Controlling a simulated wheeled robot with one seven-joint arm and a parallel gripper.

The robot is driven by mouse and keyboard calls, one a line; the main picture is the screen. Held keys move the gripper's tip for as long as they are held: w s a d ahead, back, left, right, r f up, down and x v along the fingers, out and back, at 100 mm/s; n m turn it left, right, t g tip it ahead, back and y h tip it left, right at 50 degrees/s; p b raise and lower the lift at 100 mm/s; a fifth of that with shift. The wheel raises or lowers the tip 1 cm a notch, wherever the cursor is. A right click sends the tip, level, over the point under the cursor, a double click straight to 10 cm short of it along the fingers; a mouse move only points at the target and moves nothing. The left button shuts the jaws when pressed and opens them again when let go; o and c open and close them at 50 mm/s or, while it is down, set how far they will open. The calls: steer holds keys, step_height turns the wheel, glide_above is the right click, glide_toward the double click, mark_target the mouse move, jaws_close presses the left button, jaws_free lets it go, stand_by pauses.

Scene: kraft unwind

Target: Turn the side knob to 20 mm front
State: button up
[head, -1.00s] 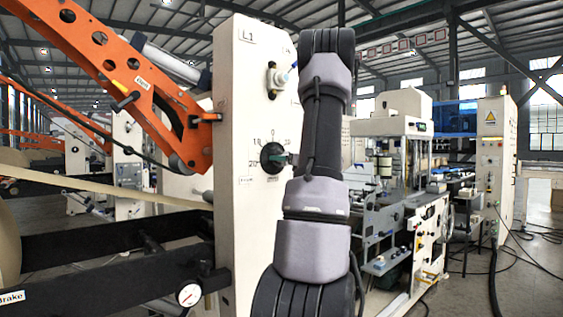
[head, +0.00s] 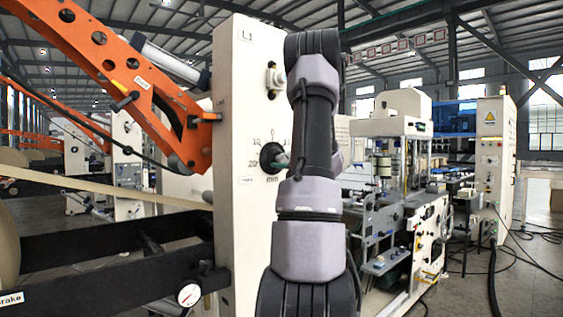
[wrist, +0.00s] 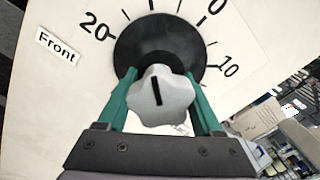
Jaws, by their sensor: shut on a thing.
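The side knob (wrist: 160,94) is light grey and lobed, with a short black line on its face. It sits before a black round dial disc (wrist: 158,44) on a white plate. A "20" mark is at upper left beside the "Front" label (wrist: 57,47); a "10" is at right. My gripper (wrist: 159,74) has its green fingers on both sides of the knob, shut on it. In the head view the dial (head: 268,156) shows on the panel, partly behind my arm; the knob is hidden there.
The white panel (head: 235,120) marked L1 stands upright, with a valve-like fitting (head: 272,80) above the dial. An orange arm (head: 150,90) and black beams (head: 110,235) lie to the left. A machine (head: 395,190) stands behind at right.

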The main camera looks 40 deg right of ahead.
steer(key=n, duration=0.4)
steer(key=shift+d+n, duration=0.1)
steer(key=shift+n, duration=0.2)
steer(key=n, duration=0.4)
steer(key=shift+n, duration=0.4)
steer(key=o, duration=1.4)
steer(key=shift+r, duration=0.1)
steer(key=shift+c, duration=0.2)
steer(key=shift+s, duration=0.1)
steer(key=s, duration=1)
steer(key=shift+s+d, duration=0.35)
steer(key=shift+d, duration=0.05)
